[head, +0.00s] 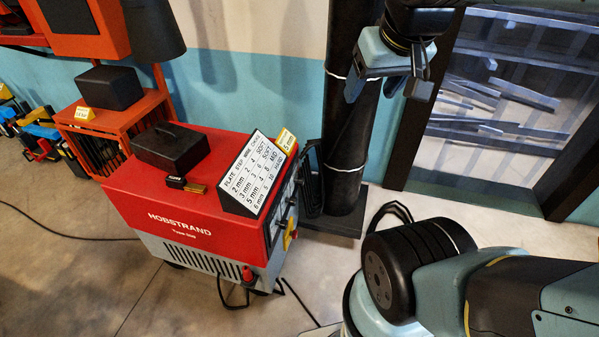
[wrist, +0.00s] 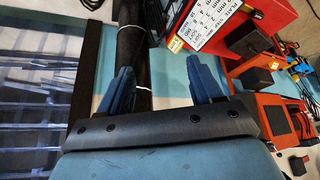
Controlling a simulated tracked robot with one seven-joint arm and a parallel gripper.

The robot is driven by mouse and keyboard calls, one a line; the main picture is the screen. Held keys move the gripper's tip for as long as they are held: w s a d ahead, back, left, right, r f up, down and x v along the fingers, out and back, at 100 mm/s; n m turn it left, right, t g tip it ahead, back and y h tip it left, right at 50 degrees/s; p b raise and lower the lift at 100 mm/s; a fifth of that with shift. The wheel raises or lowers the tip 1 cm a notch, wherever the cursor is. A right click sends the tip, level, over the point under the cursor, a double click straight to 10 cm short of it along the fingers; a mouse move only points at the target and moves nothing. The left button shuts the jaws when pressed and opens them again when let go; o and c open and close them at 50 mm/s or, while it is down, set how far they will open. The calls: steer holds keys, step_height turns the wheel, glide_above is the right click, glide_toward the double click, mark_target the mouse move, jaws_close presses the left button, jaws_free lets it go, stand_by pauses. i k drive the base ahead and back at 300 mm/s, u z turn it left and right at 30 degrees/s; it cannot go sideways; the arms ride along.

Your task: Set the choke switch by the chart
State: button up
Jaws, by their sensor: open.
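The red and grey welding machine (head: 165,203) stands on the floor in the head view. Its chart (head: 262,172) leans on top, with columns for plate, step, wire and choke; the choke entries read SOFT, SOFT, MID and apparently HARD. A small yellow tag (head: 286,139) at the chart's top ends in "mm"; its figure is hard to read. The control panel (head: 284,212) faces right, steeply foreshortened, so I cannot pick out the choke switch or its setting. My gripper (head: 386,90) is open and empty, above and right of the machine. The wrist view shows its two blue fingers (wrist: 162,78) apart.
A black box (head: 171,147) and a small dark and brass block (head: 186,185) lie on the machine's top. A dark vertical column (head: 348,150) stands right behind it. Cables lie on the floor. An orange cart (head: 140,108) stands at left, a window (head: 500,100) at right.

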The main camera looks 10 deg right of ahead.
mark_target(301, 181)
steer(key=u, duration=2.1)
steer(key=i, duration=0.1)
steer(key=z, duration=3.75)
steer(key=k, duration=0.85)
steer(key=u, duration=1.15)
steer(key=i, duration=1)
steer(key=u, duration=0.1)
